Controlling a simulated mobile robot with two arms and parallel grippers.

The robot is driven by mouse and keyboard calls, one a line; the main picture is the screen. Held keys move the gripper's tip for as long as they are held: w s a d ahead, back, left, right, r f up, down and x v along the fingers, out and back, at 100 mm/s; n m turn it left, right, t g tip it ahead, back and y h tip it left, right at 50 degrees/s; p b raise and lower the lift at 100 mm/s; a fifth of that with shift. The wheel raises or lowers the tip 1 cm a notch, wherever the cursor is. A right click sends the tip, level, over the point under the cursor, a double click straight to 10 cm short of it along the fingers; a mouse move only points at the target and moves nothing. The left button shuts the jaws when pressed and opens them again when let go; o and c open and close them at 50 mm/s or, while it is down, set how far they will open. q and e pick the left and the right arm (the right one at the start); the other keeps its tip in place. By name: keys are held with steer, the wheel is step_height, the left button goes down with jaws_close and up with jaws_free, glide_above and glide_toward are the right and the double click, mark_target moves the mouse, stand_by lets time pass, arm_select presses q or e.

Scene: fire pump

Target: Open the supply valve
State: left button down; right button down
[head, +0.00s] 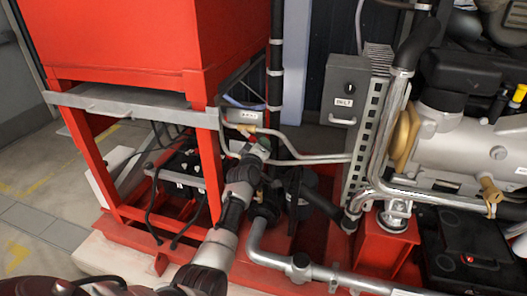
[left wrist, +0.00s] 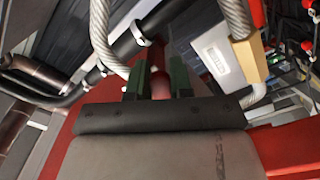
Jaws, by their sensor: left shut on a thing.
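My left gripper (head: 260,148) reaches from the bottom of the head view to the pipework beside the red tank's frame. In the left wrist view its two dark green fingers (left wrist: 160,82) are closed on a slim red handle (left wrist: 158,58), which looks like the supply valve's handle. The gripper hides most of the handle in the head view. A labelled plate (head: 243,116) sits just above and left of the gripper; a plate with lettering also shows in the left wrist view (left wrist: 216,55). The valve body cannot be made out clearly. My right gripper is not in view.
The red tank (head: 130,40) stands on a red frame at left. A grey control box (head: 345,90) and the engine (head: 465,150) are at right. A braided hose (left wrist: 238,18) with a brass fitting (left wrist: 250,60) runs close to the gripper. Metal pipes (head: 300,265) cross below.

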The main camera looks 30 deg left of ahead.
arm_select(q)
steer(key=shift+d+r+n+p, duration=0.3)
steer(key=shift+r+n, duration=0.15)
steer(key=shift+n, duration=0.15)
steer(key=shift+w+d+r+n+p, duration=0.15)
steer(key=shift+r+n+p, duration=0.35)
steer(key=shift+n, duration=0.4)
steer(key=n, duration=0.1)
steer(key=r+n+p, duration=0.1)
steer(key=shift+d+r+n, duration=0.2)
steer(key=shift+n, duration=0.1)
steer(key=shift+r+n+p, duration=0.25)
steer(key=shift+n+p, duration=0.3)
steer(key=shift+n, duration=0.05)
steer(key=shift+r, duration=0.1)
steer(key=c, duration=1)
jaws_free()
